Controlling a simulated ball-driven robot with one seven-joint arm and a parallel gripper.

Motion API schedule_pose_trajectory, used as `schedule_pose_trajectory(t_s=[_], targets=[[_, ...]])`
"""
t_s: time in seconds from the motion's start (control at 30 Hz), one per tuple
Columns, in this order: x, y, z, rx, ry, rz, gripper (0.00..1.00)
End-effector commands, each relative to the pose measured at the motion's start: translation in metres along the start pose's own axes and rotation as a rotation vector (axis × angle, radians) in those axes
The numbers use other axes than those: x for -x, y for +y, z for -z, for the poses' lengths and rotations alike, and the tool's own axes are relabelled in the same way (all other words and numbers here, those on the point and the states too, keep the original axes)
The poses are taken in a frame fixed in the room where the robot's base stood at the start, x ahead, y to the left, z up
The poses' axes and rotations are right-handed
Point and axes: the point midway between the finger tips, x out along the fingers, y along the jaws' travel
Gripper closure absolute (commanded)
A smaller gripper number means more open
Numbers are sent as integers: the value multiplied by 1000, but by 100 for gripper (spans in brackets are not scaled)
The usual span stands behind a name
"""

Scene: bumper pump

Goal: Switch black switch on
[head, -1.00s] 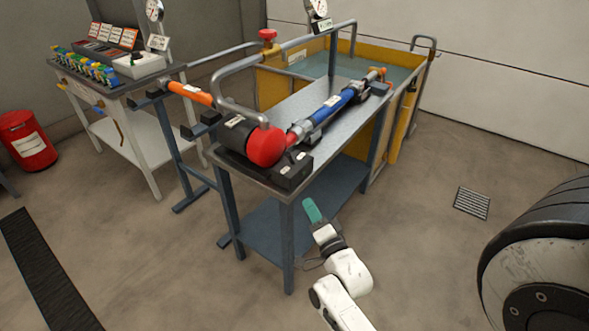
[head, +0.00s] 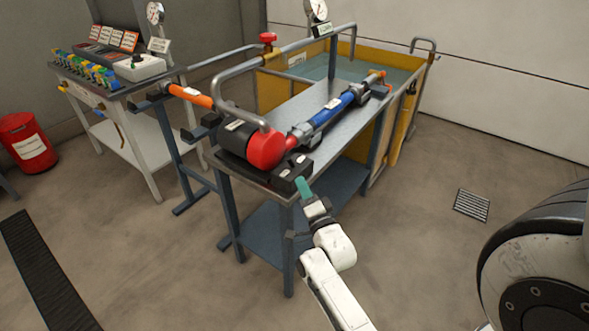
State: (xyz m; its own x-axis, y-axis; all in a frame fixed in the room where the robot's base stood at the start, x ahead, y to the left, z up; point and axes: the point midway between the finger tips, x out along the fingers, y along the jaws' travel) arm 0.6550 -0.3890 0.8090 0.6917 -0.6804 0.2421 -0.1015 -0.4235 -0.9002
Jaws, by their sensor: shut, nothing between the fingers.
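A black switch box (head: 286,174) sits at the near end of the metal pump table (head: 318,114), just in front of the red pump end (head: 266,150). Small light marks show on its top, too small to read, so I cannot tell whether the switch is on or off. My gripper (head: 302,187) is shut and empty, with its green fingers pointing up. In the picture its tips overlap the right lower edge of the black box. I cannot tell whether they touch it.
A blue-and-red pipe assembly (head: 330,110) lies along the table. A bent grey pipe rises over the pump. A yellow tank (head: 398,128) stands behind. Left is a bench (head: 130,125) with coloured valves and a red bin (head: 27,142).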

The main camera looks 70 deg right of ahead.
Motion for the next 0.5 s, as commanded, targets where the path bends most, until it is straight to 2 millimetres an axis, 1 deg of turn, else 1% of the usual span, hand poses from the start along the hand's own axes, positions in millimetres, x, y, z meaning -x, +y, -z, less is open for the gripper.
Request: schedule_pose_trajectory(t_s=[0.03, 0.2, 0.33, 0.5], targets=[[-12, -1, 1, 1, 2, 2, 100], [-40, -1, 1, 1, 1, 0, 100], [-54, 0, 1, 0, 1, 0, 100], [-62, 0, 0, 0, 0, -1, 100]])
